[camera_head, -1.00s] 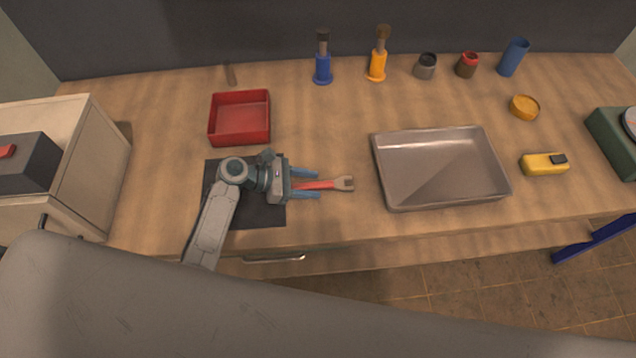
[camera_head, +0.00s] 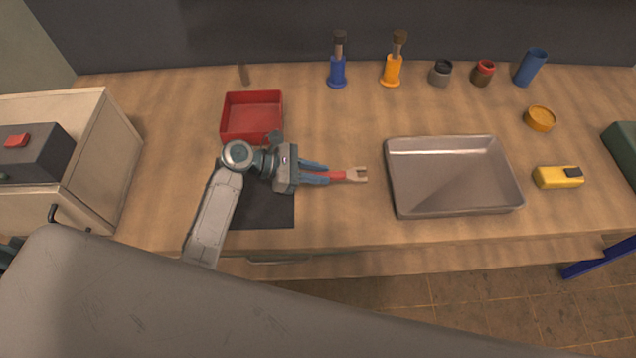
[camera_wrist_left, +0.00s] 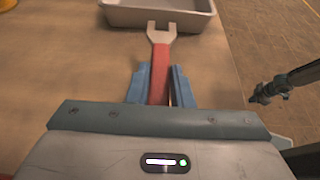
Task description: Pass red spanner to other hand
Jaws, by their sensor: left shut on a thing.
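The red spanner (camera_head: 357,174) has a red handle and a pale open-ended head. My left gripper (camera_head: 328,175) is shut on its handle, with the head pointing right toward the metal tray.
The metal tray (camera_head: 392,178) lies right of the spanner. A red bin (camera_head: 252,138) stands behind my left gripper, and a dark mat (camera_head: 268,210) lies beneath it. Bottles and cups line the back. A yellow tool (camera_head: 557,177) lies right of the tray.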

